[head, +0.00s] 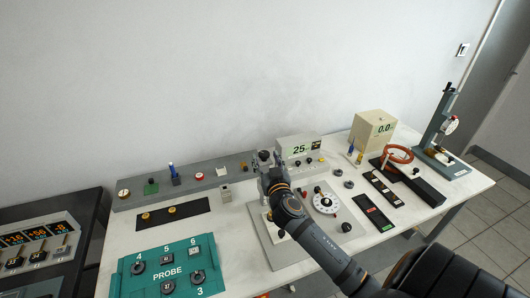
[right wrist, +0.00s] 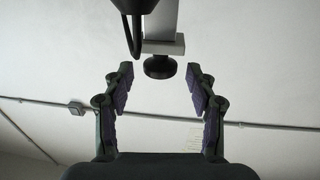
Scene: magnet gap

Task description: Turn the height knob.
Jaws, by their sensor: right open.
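A black round knob (right wrist: 159,68) hangs under a grey bracket (right wrist: 176,47) in the right wrist view. I cannot tell for certain that it is the height knob. My right gripper (right wrist: 160,75) is open and empty, its purple-padded fingers spread to the left and right of the knob, apart from it. In the head view my right arm reaches in from the lower right to an instrument on a pale plate (head: 277,257), and hides much of it. My left gripper is not in view.
A teal PROBE panel (head: 167,272) lies left of the plate. A display box reading 25 (head: 299,148) stands behind. At right are a beige box (head: 372,131), an orange ring (head: 398,154) and a gauge stand (head: 440,130). The table (head: 232,222) is bare between panel and plate.

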